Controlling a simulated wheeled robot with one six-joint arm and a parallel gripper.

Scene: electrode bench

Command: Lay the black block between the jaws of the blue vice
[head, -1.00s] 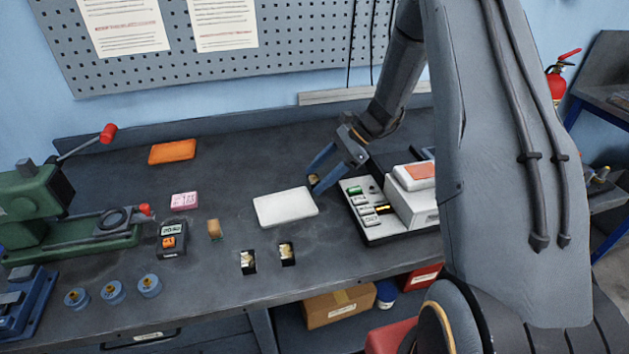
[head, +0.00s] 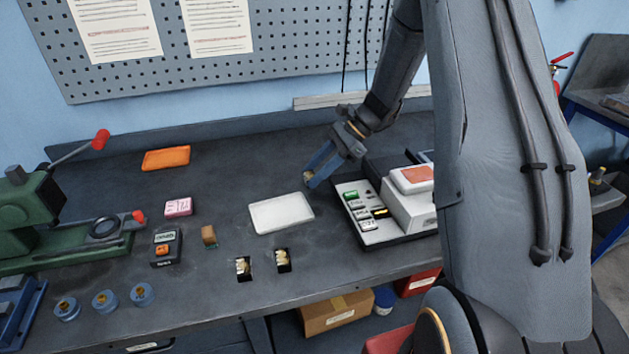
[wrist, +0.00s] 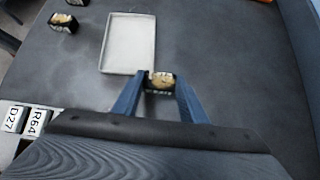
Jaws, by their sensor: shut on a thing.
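My gripper (head: 311,178) is shut on a black block (wrist: 160,83) with a tan, rough-looking top and pale marks on its side. In the wrist view the block sits between my two blue fingertips (wrist: 160,88). In the head view only a small part of the block (head: 308,176) shows at the fingertips, by the back right corner of the white tray. I cannot tell its exact height above the bench. The blue vice (head: 30,316) stands at the front left of the bench, cut off by the picture edge, far from my gripper. The space between its jaws is not clear to see.
Two similar black blocks (head: 243,268) (head: 283,261) stand in front of the white tray (head: 281,213). A brown block (head: 209,235), a small meter (head: 166,248), several blue round holders (head: 105,301) and a green press (head: 60,245) lie leftward. A labelled instrument (head: 400,205) stands right.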

